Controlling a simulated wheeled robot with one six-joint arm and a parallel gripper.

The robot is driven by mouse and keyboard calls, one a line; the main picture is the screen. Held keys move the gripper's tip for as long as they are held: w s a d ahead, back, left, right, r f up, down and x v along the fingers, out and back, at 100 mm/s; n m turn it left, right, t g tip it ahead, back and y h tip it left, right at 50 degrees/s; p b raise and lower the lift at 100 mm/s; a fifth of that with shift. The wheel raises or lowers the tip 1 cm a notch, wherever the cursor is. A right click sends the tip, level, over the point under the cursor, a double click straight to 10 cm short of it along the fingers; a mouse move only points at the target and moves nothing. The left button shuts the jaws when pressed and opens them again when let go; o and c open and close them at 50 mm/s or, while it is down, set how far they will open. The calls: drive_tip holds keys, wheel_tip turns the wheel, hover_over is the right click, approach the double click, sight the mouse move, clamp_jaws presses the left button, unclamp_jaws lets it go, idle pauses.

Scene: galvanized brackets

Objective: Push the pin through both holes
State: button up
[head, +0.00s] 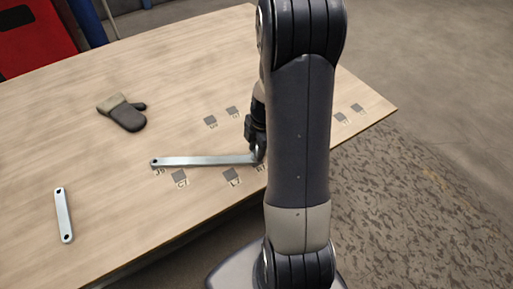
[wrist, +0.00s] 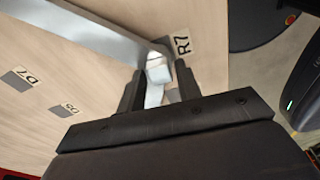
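A long flat galvanized bracket (head: 205,161) lies across the table in the head view, with a hole at its left end. Its right end reaches my gripper (head: 257,150), which my arm partly hides. In the wrist view the bracket (wrist: 95,28) runs in from the upper left to the fingers of my gripper (wrist: 160,68). The fingers stand apart, with a small pale block-like metal piece (wrist: 159,75) between their tips. I cannot tell whether they touch it, or whether it is the pin. A shorter bracket (head: 63,216) with end holes lies at the front left.
A dark work glove (head: 124,112) with a tan cuff lies towards the back left. Grey labelled squares (head: 180,177) mark the table (head: 110,190). A red cabinet (head: 35,36) stands behind it. The table is clear around the glove and between the brackets.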

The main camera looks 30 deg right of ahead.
drive_tip(key=o, duration=0.3)
drive_tip(key=r, duration=0.3)
drive_tip(key=d+r, duration=0.1)
drive_tip(key=r, duration=0.6)
drive_tip(key=shift+d+r+p, duration=0.3)
drive_tip(key=shift+r+p, duration=0.05)
drive_tip(key=shift+f, duration=0.1)
drive_tip(key=f, duration=0.3)
drive_tip(key=a+f, duration=0.1)
drive_tip(key=f, duration=0.6)
drive_tip(key=shift+a+f, duration=0.2)
drive_tip(key=shift+a, duration=0.15)
drive_tip(key=shift+r, duration=0.3)
